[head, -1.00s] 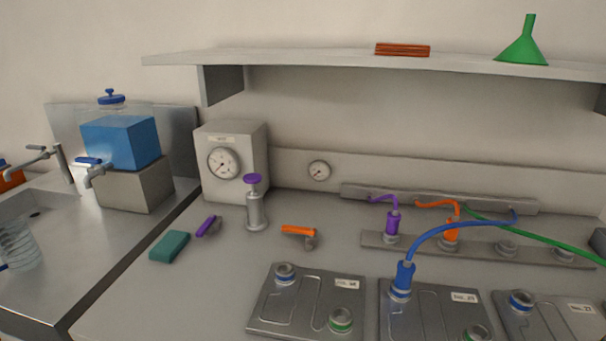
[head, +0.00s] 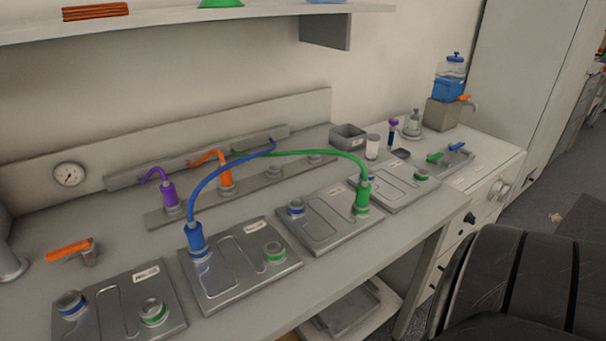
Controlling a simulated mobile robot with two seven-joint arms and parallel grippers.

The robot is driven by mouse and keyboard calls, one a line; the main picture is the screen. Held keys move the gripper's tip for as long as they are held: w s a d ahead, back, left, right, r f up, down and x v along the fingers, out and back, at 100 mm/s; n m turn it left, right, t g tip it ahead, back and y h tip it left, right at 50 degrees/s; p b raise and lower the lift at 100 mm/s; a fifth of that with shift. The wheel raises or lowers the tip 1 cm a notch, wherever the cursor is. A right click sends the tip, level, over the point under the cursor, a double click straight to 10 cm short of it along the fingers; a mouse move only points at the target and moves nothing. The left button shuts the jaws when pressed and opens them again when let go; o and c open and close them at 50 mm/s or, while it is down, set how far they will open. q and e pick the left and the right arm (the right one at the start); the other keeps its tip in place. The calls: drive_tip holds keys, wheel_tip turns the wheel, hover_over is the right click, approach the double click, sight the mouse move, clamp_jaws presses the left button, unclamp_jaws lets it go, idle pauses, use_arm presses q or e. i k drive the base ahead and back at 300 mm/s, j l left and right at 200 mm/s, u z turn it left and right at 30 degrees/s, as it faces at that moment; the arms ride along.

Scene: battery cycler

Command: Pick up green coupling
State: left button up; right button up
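The green coupling (head: 362,195) stands upright on a port at the right side of a grey plate (head: 327,234) on the bench. A green hose (head: 325,154) runs from its top, back and left to the rail at the wall. A blue coupling (head: 196,238) with a blue hose stands on the plate to its left. Purple (head: 169,194) and orange (head: 225,175) couplings stand in the rear holder strip. Neither gripper shows in the head view. A large dark ribbed shape at the lower right may be part of my arm.
More grey plates with blue-ringed and green-ringed ports line the bench, including one (head: 396,199) to the right of the green coupling. An orange-handled valve (head: 70,251) lies at left. A shelf (head: 270,22) overhangs the back. A grey bin (head: 348,136) stands behind.

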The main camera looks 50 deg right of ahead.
sight(364, 188)
drive_tip(key=z, duration=2)
